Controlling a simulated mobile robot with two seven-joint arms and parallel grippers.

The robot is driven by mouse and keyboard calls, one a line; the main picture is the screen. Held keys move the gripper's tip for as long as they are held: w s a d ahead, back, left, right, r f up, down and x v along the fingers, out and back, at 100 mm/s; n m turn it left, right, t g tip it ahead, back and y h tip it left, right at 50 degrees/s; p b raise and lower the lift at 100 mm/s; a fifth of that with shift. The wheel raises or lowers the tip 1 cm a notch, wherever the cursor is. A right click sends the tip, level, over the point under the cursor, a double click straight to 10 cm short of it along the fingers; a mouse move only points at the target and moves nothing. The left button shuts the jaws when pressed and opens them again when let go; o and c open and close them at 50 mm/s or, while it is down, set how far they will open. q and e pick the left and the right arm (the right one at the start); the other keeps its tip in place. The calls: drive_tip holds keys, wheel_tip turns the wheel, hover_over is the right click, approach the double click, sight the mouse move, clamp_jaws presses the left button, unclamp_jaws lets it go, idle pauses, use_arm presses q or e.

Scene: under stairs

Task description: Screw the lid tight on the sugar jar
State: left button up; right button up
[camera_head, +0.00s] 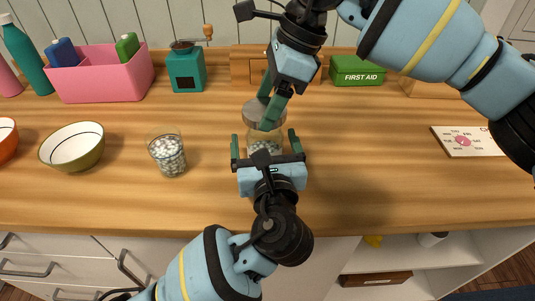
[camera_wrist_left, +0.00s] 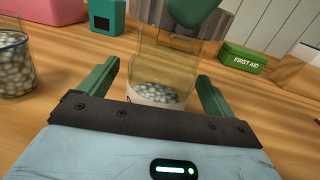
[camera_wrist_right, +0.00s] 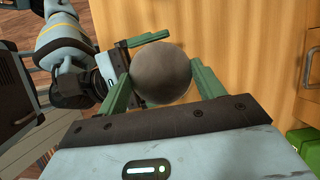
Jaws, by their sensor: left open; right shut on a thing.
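The clear sugar jar (camera_head: 265,141) stands on the wooden counter with pale lumps in its bottom, as the left wrist view (camera_wrist_left: 157,65) shows. The round grey lid (camera_head: 252,112) is at the jar's mouth; I cannot tell whether its thread is engaged. My right gripper (camera_head: 267,108) comes from above and is shut on the lid, which fills the space between its fingers in the right wrist view (camera_wrist_right: 161,73). My left gripper (camera_head: 264,143) is open, with one finger on each side of the jar's body and gaps beside the glass.
A glass of similar pale lumps (camera_head: 167,155) and a green-rimmed bowl (camera_head: 72,147) stand to the left. Behind are a pink bin (camera_head: 105,78), a teal grinder (camera_head: 186,72) and a green first aid box (camera_head: 358,72). A card (camera_head: 466,141) lies right; the counter between is clear.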

use_arm(q)
drive_tip(key=shift+w, duration=0.3)
drive_tip(key=shift+c, duration=0.4)
drive_tip(key=c, duration=1.7)
